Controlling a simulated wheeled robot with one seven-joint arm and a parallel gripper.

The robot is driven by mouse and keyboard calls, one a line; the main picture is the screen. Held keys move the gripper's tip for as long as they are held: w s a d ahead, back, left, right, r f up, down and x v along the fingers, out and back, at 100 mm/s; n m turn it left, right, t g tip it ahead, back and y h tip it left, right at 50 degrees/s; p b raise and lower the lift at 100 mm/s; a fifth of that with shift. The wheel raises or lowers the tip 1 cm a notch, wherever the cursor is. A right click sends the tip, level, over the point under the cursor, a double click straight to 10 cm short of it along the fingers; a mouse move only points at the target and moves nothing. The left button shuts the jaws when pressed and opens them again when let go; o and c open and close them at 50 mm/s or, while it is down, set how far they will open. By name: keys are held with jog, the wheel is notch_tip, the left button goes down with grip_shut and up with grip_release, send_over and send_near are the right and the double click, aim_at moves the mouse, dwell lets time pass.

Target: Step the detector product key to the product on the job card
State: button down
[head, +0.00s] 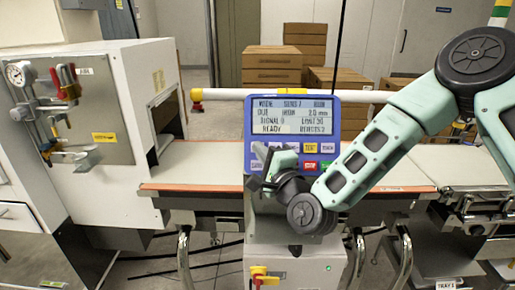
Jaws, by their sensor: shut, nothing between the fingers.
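The detector panel (332,119) is a blue-framed box on a pale pedestal. Its lit screen (290,114) shows several lines of small text; I read "READY" at lower left, and the product line is too small to read surely. Below the screen are a yellow key (309,147), a white key (328,148), a red key (310,165) and a green key (326,164). My gripper (268,172) is shut and empty in front of the panel's lower left, covering keys there. I cannot tell whether it touches one. I cannot make out a job card.
An orange-edged conveyor belt (205,173) runs behind the pedestal (290,270). A white detector housing (95,70) with a gauge and clamps stands left. A white rail (225,93) crosses behind the panel. Cardboard boxes (272,65) are stacked at the back.

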jog(key=shift+w+f, duration=0.15)
jog(key=shift+w, duration=0.05)
jog(key=shift+s, duration=0.1)
dwell(0.5)
jog(key=shift+s+r, duration=0.4)
jog(key=shift+s, duration=0.25)
jog(key=shift+s+r+p, duration=0.15)
jog(key=shift+s+r, duration=0.25)
jog(key=shift+s, duration=0.35)
jog(key=shift+s+r+p, duration=0.15)
jog(key=shift+s+r, duration=0.2)
jog(key=shift+s, duration=0.4)
jog(key=shift+s+r+p, duration=0.15)
jog(key=shift+s+r, duration=0.25)
jog(key=shift+s, duration=0.35)
jog(key=shift+a, duration=0.1)
jog(key=shift+s+r+p, duration=0.2)
jog(key=shift+s+r, duration=0.25)
jog(key=shift+s, duration=0.45)
jog(key=shift+s+r+p, duration=0.25)
jog(key=shift+s+r, duration=0.2)
jog(key=shift+s, duration=0.4)
jog(key=shift+s+r+p, duration=0.2)
jog(key=shift+s+r, duration=0.25)
jog(key=shift+s, duration=0.45)
